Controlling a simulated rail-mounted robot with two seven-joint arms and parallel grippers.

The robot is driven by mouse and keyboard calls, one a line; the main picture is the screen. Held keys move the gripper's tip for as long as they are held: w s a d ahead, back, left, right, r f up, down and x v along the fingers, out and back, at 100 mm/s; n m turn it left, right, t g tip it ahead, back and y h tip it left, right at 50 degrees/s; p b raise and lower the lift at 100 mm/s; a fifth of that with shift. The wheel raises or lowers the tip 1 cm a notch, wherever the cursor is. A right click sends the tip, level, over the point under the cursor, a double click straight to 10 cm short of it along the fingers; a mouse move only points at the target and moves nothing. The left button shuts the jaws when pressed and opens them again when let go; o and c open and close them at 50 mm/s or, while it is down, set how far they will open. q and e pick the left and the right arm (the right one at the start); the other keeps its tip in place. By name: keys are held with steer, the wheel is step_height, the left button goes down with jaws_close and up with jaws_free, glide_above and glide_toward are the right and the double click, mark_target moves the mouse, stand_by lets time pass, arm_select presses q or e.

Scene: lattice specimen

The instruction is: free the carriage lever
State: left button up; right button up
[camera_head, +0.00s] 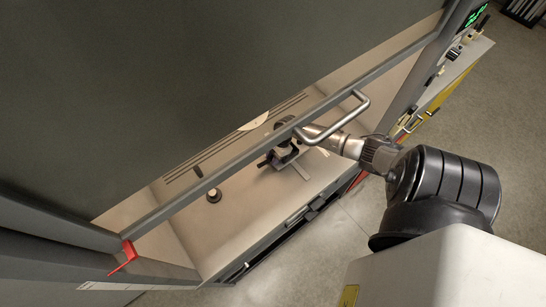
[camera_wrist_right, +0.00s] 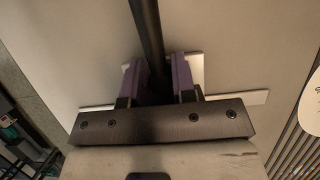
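The carriage lever appears as a dark rod (camera_wrist_right: 146,28) in the right wrist view, running from the top edge down between my fingers. In the head view a dark round knob (camera_head: 284,122) sits just above my right gripper (camera_head: 285,150), inside the cabinet. In the wrist view the right gripper (camera_wrist_right: 158,82) has its two purple-padded fingers on either side of the rod, close to it. Whether both pads press on it is too dark to tell. The rod's lower part is hidden by the gripper body. My left gripper is in neither view.
The cabinet's framed front panel (camera_head: 215,178) has a metal handle (camera_head: 335,117) close to my right arm, which reaches in below it. A dark round knob (camera_head: 214,195) stands on the cabinet floor (camera_head: 240,220) to the left. Pale flat strips (camera_wrist_right: 235,97) lie behind the fingers.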

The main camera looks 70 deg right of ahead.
jaws_close()
steer(key=n+g, duration=0.1)
steer(key=n, duration=0.2)
steer(key=shift+a+y, duration=0.1)
steer(key=shift+y, duration=0.2)
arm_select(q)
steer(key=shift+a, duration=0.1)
